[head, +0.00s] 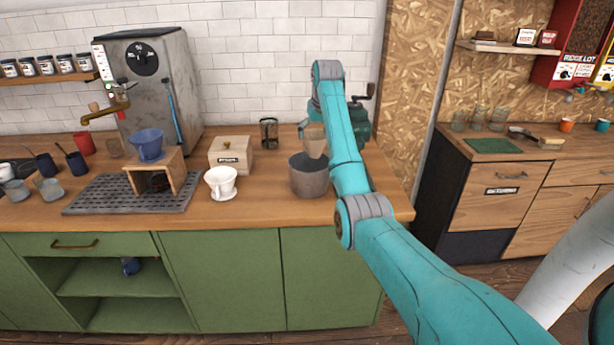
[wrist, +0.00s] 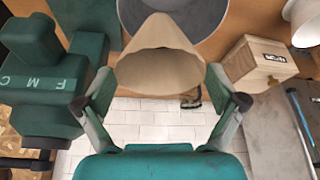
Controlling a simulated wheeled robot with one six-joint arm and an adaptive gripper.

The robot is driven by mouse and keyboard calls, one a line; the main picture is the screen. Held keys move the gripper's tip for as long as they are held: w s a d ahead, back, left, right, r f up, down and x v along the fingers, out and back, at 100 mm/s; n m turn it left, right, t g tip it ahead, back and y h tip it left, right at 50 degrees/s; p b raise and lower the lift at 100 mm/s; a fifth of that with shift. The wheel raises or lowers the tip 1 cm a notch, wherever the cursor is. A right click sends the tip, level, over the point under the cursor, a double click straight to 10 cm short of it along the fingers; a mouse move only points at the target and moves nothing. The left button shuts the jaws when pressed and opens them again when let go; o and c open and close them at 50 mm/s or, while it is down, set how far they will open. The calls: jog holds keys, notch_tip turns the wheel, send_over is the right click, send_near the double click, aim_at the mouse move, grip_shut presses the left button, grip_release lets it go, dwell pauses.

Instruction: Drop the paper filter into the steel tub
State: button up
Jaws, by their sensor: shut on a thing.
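The paper filter (wrist: 160,55) is a tan cone held between the two fingers of my gripper (wrist: 161,88) in the wrist view. In the head view the filter (head: 315,146) hangs from my gripper (head: 312,128) at the back rim of the steel tub. The steel tub (head: 308,182) is a grey open bucket standing upright on the wooden counter. In the wrist view the tub (wrist: 213,12) is cut off at the top edge, and the filter's narrow end overlaps it. I cannot tell whether the tip is inside the rim.
A dark green grinder (head: 359,122) stands close on the right of my gripper. A wooden box (head: 231,158), a glass jar (head: 269,134) and a white dripper (head: 221,184) stand left of the tub. The counter front before the tub is clear.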

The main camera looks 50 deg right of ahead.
aim_at(315, 157)
jog(key=shift+f, duration=2.65)
jog(key=o, duration=0.4)
jog(key=shift+o, duration=0.2)
jog(key=v, duration=1.2)
